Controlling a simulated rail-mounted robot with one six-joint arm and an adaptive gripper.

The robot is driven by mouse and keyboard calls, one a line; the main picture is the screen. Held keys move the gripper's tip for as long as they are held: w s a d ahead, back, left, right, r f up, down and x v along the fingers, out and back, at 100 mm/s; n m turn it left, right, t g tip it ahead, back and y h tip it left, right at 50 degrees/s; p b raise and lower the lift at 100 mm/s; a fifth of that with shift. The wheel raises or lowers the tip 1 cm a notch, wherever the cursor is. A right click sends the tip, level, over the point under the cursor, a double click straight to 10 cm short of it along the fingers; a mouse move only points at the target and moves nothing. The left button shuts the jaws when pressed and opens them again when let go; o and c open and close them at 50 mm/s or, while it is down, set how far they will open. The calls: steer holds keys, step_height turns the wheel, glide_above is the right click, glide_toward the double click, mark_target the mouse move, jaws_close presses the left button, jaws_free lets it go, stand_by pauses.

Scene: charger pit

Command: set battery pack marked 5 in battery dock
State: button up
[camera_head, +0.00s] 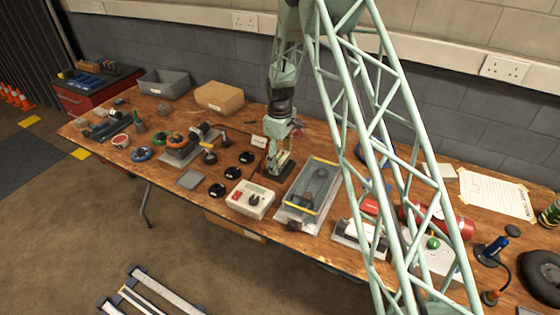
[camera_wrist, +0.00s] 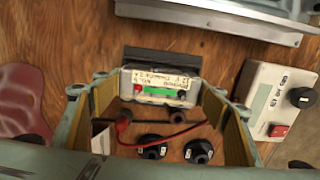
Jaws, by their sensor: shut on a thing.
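My gripper (camera_head: 280,154) reaches down over the middle of the wooden table. In the wrist view its two yellow-padded fingers (camera_wrist: 160,100) are shut on the sides of a pale battery pack (camera_wrist: 160,77) with a green strip and printed label. The label is upside down and its number is not clear to me. A dark block (camera_wrist: 162,57), which looks like the battery dock, shows just beyond the pack; in the head view a dark base (camera_head: 277,170) lies under the gripper. I cannot tell whether the pack is touching or seated in it. A red lead (camera_wrist: 124,124) shows between the fingers.
A white switch box (camera_head: 251,199) with a red switch and black knob stands close by. Several black round parts (camera_head: 232,172) lie left of the gripper. A grey tray-like fixture (camera_head: 310,192) is to its right. A cardboard box (camera_head: 218,97) and grey bin (camera_head: 163,83) stand behind.

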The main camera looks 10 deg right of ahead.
steer(key=shift+f+b, duration=0.5)
steer(key=shift+f, duration=0.3)
stand_by(2.0)
steer(key=shift+r, duration=0.2)
stand_by(0.4)
steer(key=shift+f, duration=0.2)
stand_by(0.7)
steer(key=shift+r, duration=0.2)
stand_by(0.4)
steer(key=shift+f, duration=0.2)
stand_by(0.7)
steer(key=shift+r, duration=0.2)
stand_by(0.7)
steer(key=o, duration=1.3)
steer(key=shift+r, duration=0.15)
